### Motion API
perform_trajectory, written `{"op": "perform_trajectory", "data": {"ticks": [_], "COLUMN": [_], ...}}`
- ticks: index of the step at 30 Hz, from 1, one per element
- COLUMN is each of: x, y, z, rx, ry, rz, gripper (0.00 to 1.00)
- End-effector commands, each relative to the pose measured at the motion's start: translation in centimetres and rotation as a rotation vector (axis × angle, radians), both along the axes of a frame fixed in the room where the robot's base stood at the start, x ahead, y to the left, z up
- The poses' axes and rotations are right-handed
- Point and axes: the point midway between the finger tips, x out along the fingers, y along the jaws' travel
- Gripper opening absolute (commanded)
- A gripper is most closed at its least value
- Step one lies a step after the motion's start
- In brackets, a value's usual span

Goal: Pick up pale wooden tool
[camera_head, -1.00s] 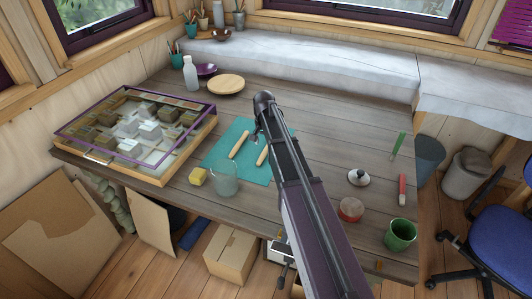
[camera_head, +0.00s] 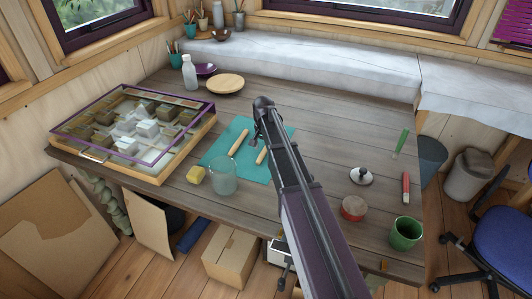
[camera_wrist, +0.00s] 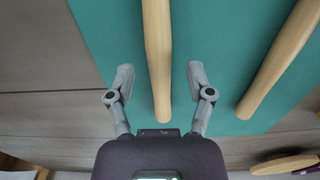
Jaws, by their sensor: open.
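Two pale wooden tools lie on a teal mat (camera_head: 222,164), apart and roughly parallel. In the wrist view, one pale wooden tool (camera_wrist: 157,50) runs between the spread fingers of my open gripper (camera_wrist: 160,75), with a gap on each side. The other pale wooden tool (camera_wrist: 283,55) lies to the right, outside the fingers. In the head view, the left tool (camera_head: 239,142) is in plain sight and the right tool (camera_head: 262,155) is partly hidden by my arm. The height of the fingers above the mat is hard to tell.
A glass jar (camera_head: 223,178) and yellow block (camera_head: 196,175) stand near the mat's front edge. A framed case (camera_head: 182,152) of blocks is at left, a round wooden board (camera_head: 225,84) behind. A red tin (camera_head: 353,208) and green cup (camera_head: 405,234) stand at right.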

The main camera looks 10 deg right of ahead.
Motion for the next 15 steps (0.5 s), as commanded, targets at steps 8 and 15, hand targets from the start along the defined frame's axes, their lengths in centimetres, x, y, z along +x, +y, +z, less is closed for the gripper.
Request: {"op": "perform_trajectory", "data": {"ticks": [8,15], "x": [-0.01,-0.01], "y": [0.01,0.01], "z": [-1.48,-1.44], "rx": [0.0,0.0], "ry": [0.0,0.0], "rz": [0.0,0.0], "gripper": [0.68,0.68]}}
